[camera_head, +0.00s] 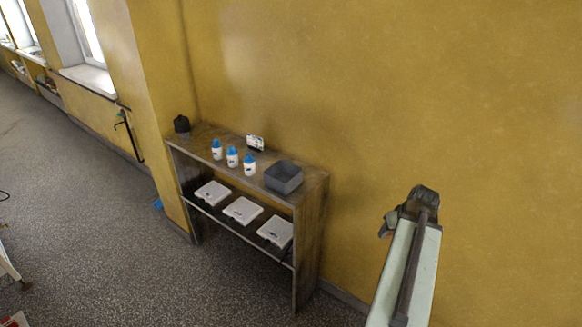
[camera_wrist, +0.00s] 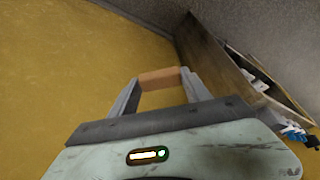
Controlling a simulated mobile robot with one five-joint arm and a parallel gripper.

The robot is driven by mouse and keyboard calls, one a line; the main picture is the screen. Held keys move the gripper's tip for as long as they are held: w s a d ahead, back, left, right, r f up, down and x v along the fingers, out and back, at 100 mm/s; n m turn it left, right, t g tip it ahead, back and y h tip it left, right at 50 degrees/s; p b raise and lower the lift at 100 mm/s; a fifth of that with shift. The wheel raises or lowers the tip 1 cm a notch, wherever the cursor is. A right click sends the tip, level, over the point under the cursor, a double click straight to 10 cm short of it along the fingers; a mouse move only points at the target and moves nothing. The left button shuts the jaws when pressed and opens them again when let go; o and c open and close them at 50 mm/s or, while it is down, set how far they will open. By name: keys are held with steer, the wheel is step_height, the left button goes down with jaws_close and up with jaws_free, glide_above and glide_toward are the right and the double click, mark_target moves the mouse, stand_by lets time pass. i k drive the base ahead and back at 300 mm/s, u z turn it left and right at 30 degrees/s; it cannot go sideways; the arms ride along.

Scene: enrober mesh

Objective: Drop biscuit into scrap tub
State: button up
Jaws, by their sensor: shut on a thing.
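My gripper (camera_wrist: 159,84) is shut on a tan-brown biscuit (camera_wrist: 160,77), held crosswise between the two grey fingers in the wrist view. The biscuit is not clearly visible in the head view. There, my arm is raised at the lower right, in front of the yellow wall and to the right of the shelf unit. An open dark grey tub (camera_head: 284,178), which looks like the scrap tub, stands on the right end of the unit's top. The gripper and the tub are apart. The tub's floor is mostly hidden, and I cannot tell whether anything lies in it.
The shelf unit (camera_head: 312,186) stands against the wall; its side also shows in the wrist view (camera_wrist: 212,60). Blue-capped white bottles (camera_head: 232,158), a small sign (camera_head: 255,142) and a black container (camera_head: 181,124) share its top. White boxes (camera_head: 242,210) lie below. The floor in front is clear.

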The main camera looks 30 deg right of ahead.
mark_target(286, 182)
steer(key=z, duration=0.05)
steer(key=i, duration=0.95)
steer(key=u, duration=0.4)
